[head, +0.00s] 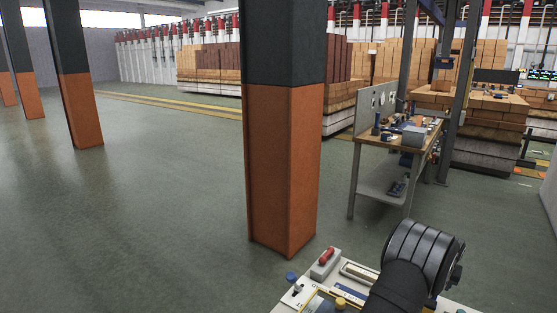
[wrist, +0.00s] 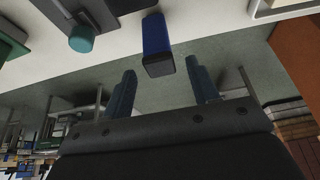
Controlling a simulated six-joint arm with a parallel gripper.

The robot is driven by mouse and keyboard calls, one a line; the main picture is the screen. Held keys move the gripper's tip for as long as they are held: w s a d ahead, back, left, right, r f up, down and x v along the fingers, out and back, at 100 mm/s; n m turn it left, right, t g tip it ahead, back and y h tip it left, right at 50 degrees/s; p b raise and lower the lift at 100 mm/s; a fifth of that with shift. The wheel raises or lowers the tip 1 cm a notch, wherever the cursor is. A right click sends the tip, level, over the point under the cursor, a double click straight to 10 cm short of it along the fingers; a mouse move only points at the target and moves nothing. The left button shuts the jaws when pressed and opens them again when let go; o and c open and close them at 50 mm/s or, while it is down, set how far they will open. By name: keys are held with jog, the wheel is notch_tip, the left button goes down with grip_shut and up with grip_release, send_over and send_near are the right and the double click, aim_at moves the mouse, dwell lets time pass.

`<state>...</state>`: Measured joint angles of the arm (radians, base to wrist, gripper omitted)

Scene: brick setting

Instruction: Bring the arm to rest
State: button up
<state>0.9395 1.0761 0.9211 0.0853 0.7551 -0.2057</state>
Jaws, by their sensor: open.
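My gripper (wrist: 161,68) shows in the wrist view with its two dark blue fingers spread apart and nothing between them that I can see held. A blue block-like thing with a dark end (wrist: 156,42) lies beyond the fingertips, at the edge of a pale surface (wrist: 120,50). I cannot tell its distance from the fingers. In the head view my black arm shows at the lower right, over a pale worktop (head: 289,301). The gripper's fingers are not visible there.
The worktop carries a red-topped item (head: 327,256), a blue knob (head: 291,277) and a yellow knob (head: 340,302). An orange and black column (head: 283,160) stands just behind it. A workbench (head: 380,185) stands beyond, at right. Open floor (head: 150,210) lies left.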

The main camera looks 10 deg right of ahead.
jog(key=x, duration=0.3)
jog(key=shift+w, duration=0.1)
jog(key=shift+r, duration=1.05)
jog(key=shift+f, duration=0.15)
